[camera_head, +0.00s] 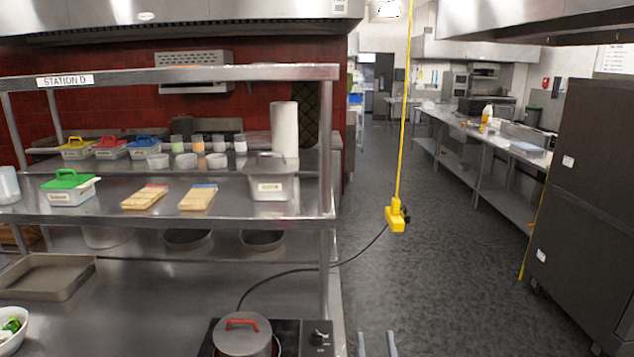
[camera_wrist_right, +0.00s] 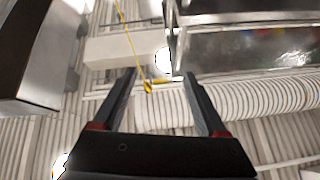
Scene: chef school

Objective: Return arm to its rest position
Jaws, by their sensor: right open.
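My right gripper (camera_head: 376,343) shows only as two grey fingertips at the bottom edge of the head view, to the right of the stove and over the floor. In the right wrist view its two dark fingers (camera_wrist_right: 159,76) are spread apart with nothing between them that they touch. The wrist camera faces up toward ceiling ducts. The rest of my right arm is hidden below the head view. My left gripper is not in view.
A steel shelf unit (camera_head: 329,150) and a pot with a red handle (camera_head: 243,337) on a stove stand left. A yellow outlet (camera_head: 396,218) hangs by a cord over the aisle. A dark cabinet (camera_head: 590,180) stands right. The aisle floor (camera_head: 440,290) is clear.

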